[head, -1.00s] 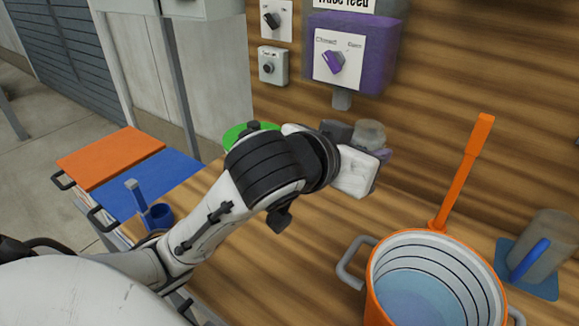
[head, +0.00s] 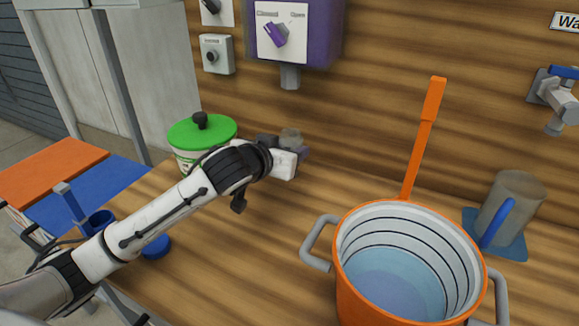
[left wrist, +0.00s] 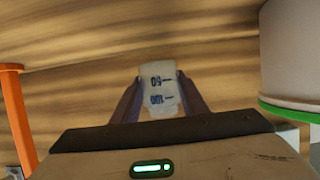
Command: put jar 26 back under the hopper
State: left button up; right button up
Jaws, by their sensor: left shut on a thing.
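The hopper (head: 330,22) is a purple wall box with a knob between "Closed" and "Open" and a grey spout (head: 290,76) below. My left gripper (head: 283,150) is shut on a small clear jar. The jar's top (head: 291,135) shows in the head view, below the spout and apart from it. In the left wrist view, the jar (left wrist: 158,92) sits between the fingers, with marks "50" and "100". No "26" is readable on it. My arm and gripper hide its lower part, so I cannot tell whether it touches the counter. My right gripper is out of view.
A green-lidded tub (head: 202,132) stands close left of the gripper. An orange pot (head: 355,285) with an upright orange paddle (head: 425,125) stands at the right. A grey jug (head: 516,205) sits on a blue mat. A blue disc (head: 156,246) lies near my arm.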

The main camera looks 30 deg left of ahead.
pick_arm(q)
jog(key=shift+f+b, duration=0.3)
jog(key=shift+f, duration=1.6)
jog(key=shift+f, duration=0.2)
jog(key=o, duration=1.1)
jog(key=shift+r, duration=0.1)
jog(key=shift+r, duration=0.25)
jog(key=v, duration=1.2)
jog(key=shift+f+p, duration=0.1)
jog(key=shift+p, duration=0.2)
